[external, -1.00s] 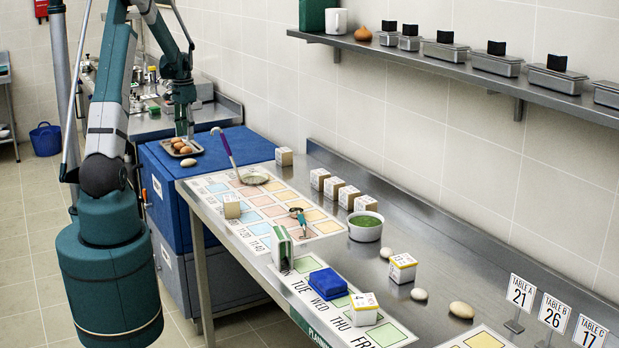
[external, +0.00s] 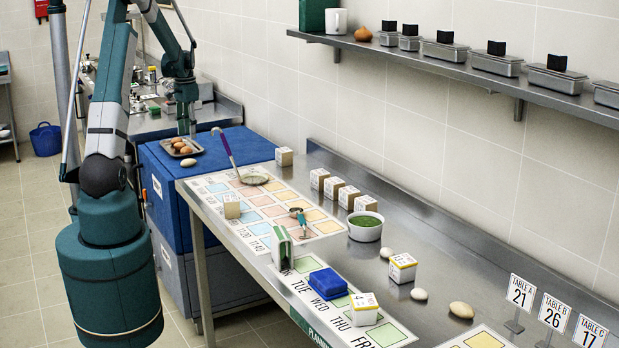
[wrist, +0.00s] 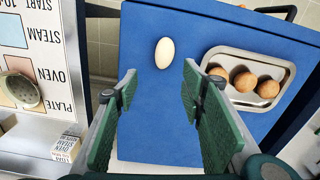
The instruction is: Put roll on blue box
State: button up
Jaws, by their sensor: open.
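A pale oval roll (wrist: 165,53) lies on the blue top of a large box (wrist: 150,120). In the external view the same roll (external: 188,162) sits near the front left edge of the blue box (external: 235,150), beside a tray. My gripper (wrist: 160,84) is open and empty. Its green fingers are spread above the blue top, with the roll between and just beyond the fingertips in the wrist view. In the external view my gripper (external: 185,128) is over the box, behind the tray; its fingertips are hard to make out.
A metal tray (wrist: 245,103) with brown round items (wrist: 245,81) stands on the box, right of the roll in the wrist view.

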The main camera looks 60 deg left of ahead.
jog(key=w+d+r+t+y, duration=0.1)
jog(key=w+d+r, duration=0.35)
jog(key=d, duration=0.75)
jog(key=w+d+r+t, duration=0.1)
jog(key=d+r, duration=0.6)
jog(key=d, duration=0.5)
jog(key=w+d+r+t+y, duration=0.15)
jog(key=d+r, duration=0.45)
jog(key=d, duration=0.6)
jog(key=s+d+t, duration=0.1)
jog(key=s+d, duration=0.3)
jog(key=d, duration=0.6)
jog(key=s+d+m+t+h, duration=0.1)
jog(key=s+d, duration=0.4)
jog(key=d, duration=0.6)
jog(key=s+d+t+h, duration=0.1)
jog(key=s+d, duration=0.4)
jog(key=d, duration=0.6)
jog(key=shift+s+r+m+t, duration=0.15)
jog(key=shift+r+m+t, duration=0.1)
jog(key=shift+m+t, duration=0.15)
